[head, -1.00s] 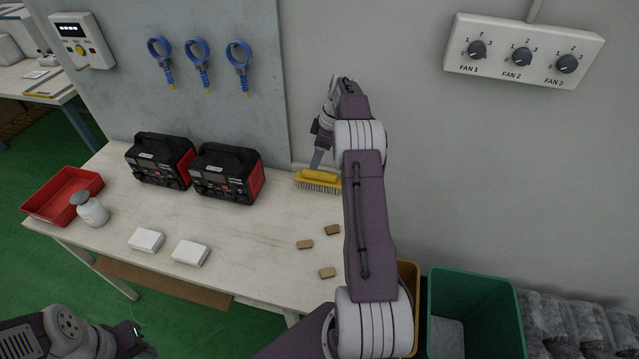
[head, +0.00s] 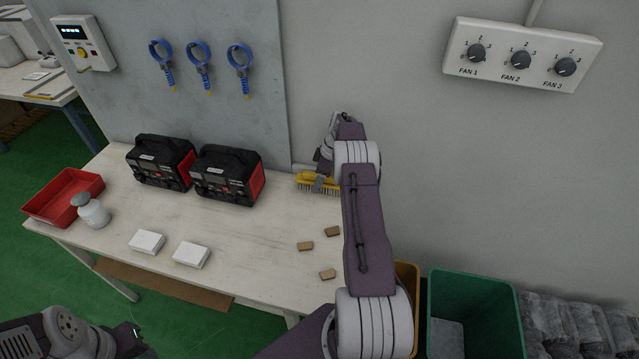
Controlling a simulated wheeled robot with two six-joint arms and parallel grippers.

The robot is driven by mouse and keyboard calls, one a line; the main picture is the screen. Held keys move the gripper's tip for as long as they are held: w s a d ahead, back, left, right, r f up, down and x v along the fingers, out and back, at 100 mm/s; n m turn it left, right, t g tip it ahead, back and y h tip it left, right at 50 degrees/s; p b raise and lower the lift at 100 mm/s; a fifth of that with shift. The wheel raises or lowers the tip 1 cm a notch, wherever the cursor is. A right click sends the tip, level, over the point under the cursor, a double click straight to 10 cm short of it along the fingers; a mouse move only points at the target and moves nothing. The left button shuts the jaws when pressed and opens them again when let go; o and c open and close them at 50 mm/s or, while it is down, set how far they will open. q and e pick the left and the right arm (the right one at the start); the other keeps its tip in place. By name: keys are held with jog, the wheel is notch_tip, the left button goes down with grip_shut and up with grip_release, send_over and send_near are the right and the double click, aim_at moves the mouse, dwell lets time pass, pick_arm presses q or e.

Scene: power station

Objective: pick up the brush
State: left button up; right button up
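The brush (head: 304,182) has a yellow back and pale bristles and lies at the back of the table, by the wall. Its right part is hidden behind my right arm. My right gripper (head: 319,187) is down at the brush, its finger in front of the yellow back. Whether its fingers are open or shut on the brush cannot be made out. My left gripper (head: 140,345) is at the lower left, in front of the table and away from the brush; its fingertips are too dark to read.
Two black and red power units (head: 228,175) stand left of the brush. Two white boxes (head: 191,254), several small brown blocks (head: 305,246), a bottle (head: 93,213) and a red tray (head: 37,214) are on the table. A green bin (head: 475,281) stands right. The table's middle is clear.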

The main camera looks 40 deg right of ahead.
grip_shut()
